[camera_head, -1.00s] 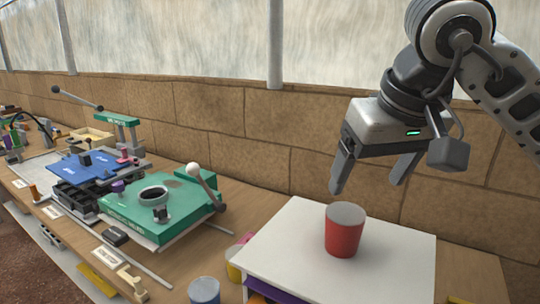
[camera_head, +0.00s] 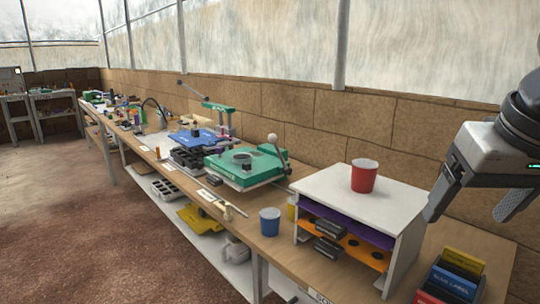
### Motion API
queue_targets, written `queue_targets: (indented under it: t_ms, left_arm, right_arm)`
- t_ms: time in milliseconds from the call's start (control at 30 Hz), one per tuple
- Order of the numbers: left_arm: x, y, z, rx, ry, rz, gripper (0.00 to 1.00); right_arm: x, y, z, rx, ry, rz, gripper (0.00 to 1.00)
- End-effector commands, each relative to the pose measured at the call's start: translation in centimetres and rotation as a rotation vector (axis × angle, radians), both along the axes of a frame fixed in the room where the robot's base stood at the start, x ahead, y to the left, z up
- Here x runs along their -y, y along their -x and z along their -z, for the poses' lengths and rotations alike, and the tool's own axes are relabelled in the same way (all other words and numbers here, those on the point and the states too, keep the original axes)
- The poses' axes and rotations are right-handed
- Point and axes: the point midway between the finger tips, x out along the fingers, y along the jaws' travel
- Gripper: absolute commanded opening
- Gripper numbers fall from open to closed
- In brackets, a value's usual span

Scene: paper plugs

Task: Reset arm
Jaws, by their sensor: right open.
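My right gripper (camera_head: 468,215) hangs at the right edge of the head view, above the bench and to the right of the white shelf unit. Its two fingers are apart, with nothing seen between them. Part of my right arm is cut off by the picture's edge. A red cup (camera_head: 364,177) stands upright on top of the white shelf unit (camera_head: 330,192), apart from the gripper. My left gripper is not in view.
A long wooden bench (camera_head: 263,249) runs along the brick wall. A green press fixture (camera_head: 250,168), a blue plate (camera_head: 195,138) and a blue cup (camera_head: 270,221) stand on it. A box of label cards (camera_head: 455,278) is at the lower right. The floor (camera_head: 110,220) at left is clear.

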Motion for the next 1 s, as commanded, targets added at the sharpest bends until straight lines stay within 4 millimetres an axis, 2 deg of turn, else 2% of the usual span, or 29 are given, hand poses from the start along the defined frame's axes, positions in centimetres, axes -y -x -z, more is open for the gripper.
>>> queue_targets:
  t_ms: [33, 133, 367, 467, 567, 700, 767, 867, 967, 1000]
  left_arm:
    - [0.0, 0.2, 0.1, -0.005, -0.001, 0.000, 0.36]
    - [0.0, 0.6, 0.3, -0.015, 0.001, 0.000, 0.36]
    - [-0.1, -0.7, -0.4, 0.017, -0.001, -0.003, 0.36]
    - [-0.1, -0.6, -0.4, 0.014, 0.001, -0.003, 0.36]
    - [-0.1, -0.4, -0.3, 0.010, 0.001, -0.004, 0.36]
    - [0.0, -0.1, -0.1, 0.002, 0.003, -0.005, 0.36]
    - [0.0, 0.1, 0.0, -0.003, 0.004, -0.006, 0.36]
    - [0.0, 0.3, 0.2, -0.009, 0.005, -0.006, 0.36]
    - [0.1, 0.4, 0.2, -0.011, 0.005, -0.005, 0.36]
    - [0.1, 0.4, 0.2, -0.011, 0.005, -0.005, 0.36]
  right_arm:
    - [-1.5, 0.0, 1.2, -0.040, -0.055, -0.016, 0.78]
    - [-3.9, 0.2, 2.8, -0.100, -0.164, -0.025, 0.78]
    - [-10.5, 1.8, 6.0, -0.319, -0.476, -0.005, 0.78]
    - [-14.0, 3.2, 7.0, -0.475, -0.653, 0.037, 0.78]
    - [-17.8, 4.9, 7.3, -0.702, -0.875, 0.122, 0.78]
    - [-22.6, 6.6, 5.6, -1.199, -1.245, 0.380, 0.78]
    - [-23.6, 6.2, 4.5, -1.448, -1.386, 0.533, 0.78]
    - [-23.6, 3.8, 3.6, -1.892, -1.572, 0.833, 0.78]
    - [-22.1, 0.1, 5.2, -2.369, -1.683, 1.179, 0.78]
    - [-21.1, -1.5, 6.7, 2.242, 1.487, -1.160, 0.78]
